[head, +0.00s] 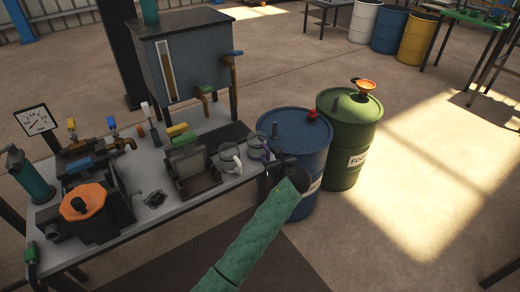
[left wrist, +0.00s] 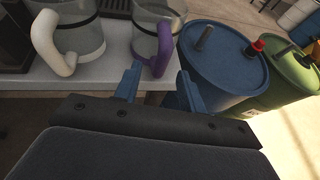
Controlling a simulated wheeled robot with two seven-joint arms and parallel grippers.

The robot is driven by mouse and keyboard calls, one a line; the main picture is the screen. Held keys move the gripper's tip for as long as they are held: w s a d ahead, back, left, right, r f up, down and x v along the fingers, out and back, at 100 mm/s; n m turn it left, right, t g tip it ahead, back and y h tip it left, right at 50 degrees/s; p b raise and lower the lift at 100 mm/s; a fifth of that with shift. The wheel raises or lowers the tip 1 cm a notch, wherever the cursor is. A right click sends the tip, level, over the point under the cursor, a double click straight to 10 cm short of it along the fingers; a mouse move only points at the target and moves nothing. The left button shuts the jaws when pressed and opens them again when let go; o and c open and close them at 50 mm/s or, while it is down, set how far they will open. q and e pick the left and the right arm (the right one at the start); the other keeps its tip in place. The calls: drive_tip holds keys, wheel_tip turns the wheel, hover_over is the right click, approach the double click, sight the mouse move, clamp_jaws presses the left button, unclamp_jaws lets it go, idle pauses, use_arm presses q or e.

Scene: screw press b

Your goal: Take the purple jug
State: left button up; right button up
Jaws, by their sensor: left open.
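The purple jug is a clear jug with a purple handle. Its clear body (head: 256,141) stands at the right end of the grey workbench, partly hidden by my left gripper (head: 266,168). In the left wrist view, its purple handle (left wrist: 164,48) faces me, just beyond and between the tips of my left gripper (left wrist: 158,82). The jaws are open and empty, with one finger on each side of the handle's line. I cannot tell whether they touch it. My right gripper is in neither view.
A white-handled jug (head: 229,158) stands close left of the purple one. A blue drum (head: 298,140) and a green drum (head: 348,140) stand right of the bench (head: 150,183). A grey press (head: 190,170) sits left of the jugs.

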sight(269, 157)
use_arm(q)
drive_tip(key=x, duration=0.3)
drive_tip(key=shift+w+r, duration=0.15)
drive_tip(key=shift+w, duration=0.1)
drive_tip(key=shift+w+a+p, duration=0.15)
drive_tip(key=shift+w+p, duration=0.1)
drive_tip(key=shift+p, duration=0.05)
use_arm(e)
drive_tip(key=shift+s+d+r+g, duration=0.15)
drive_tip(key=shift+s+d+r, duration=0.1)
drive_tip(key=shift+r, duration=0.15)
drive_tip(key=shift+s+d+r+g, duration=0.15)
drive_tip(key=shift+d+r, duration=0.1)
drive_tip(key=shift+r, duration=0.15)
use_arm(q)
drive_tip(key=shift+c, duration=0.2)
clamp_jaws()
